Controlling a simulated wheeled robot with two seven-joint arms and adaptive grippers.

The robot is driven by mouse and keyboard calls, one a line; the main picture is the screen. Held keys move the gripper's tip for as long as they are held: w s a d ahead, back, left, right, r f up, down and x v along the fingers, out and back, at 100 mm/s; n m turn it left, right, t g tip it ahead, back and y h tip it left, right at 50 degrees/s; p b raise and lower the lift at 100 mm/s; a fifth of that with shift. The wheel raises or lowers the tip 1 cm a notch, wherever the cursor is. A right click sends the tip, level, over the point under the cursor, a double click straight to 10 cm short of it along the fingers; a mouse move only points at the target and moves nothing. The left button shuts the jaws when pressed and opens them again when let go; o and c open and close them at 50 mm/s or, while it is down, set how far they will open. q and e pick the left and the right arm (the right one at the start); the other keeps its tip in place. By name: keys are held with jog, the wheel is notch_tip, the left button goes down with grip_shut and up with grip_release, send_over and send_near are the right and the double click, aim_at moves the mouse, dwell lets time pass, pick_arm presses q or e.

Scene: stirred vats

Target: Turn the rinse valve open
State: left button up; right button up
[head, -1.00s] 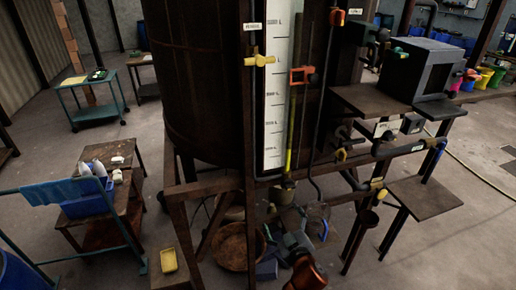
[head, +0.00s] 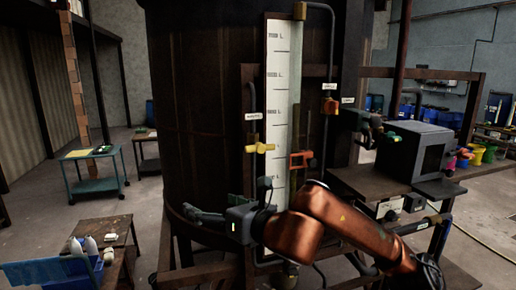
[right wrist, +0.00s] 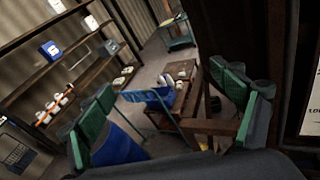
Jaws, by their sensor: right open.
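A yellow valve handle (head: 259,148) sits on a thin vertical pipe left of the white level scale, under a small label (head: 253,116). A red-orange valve (head: 330,104) sits on the pipe right of the scale, under another label (head: 329,86). The labels are too small to read surely, so I cannot tell which is the rinse valve. My right gripper (head: 228,196) is in front of the vat, below the yellow handle and apart from it. Its fingers are spread wide and empty, also in the right wrist view (right wrist: 172,98). My left gripper is not in view.
The large dark vat (head: 200,100) fills the middle, with the level scale (head: 278,95) and a red-orange bracket (head: 301,159) on its front. A grey box (head: 413,148) stands on a bench at right. Tables stand at left, with clear floor between. Shelves (right wrist: 65,60) show in the right wrist view.

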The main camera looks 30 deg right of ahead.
aim_at(261, 150)
jog(key=s+d+r+m+h, duration=0.1)
jog(key=d+r+m+h, duration=0.1)
jog(key=d+r, duration=0.1)
jog(key=s+d+r+m+t+h, duration=0.1)
jog(key=d+r+h, duration=0.2)
jog(key=d, duration=0.3)
jog(key=s+d+r+m+h, duration=0.1)
jog(key=d+r+m+h, duration=0.1)
jog(key=d+r+h, duration=0.1)
jog(key=shift+d+r+m+t, duration=0.3)
jog(key=shift+d+r+t, duration=0.1)
jog(key=shift+d+r, duration=0.55)
jog(key=shift+w+d+r, duration=0.15)
jog(key=shift+w+d, duration=0.05)
jog(key=shift+w, duration=0.1)
jog(key=p+x, duration=0.2)
jog(key=x, duration=0.5)
jog(key=c, duration=1.2)
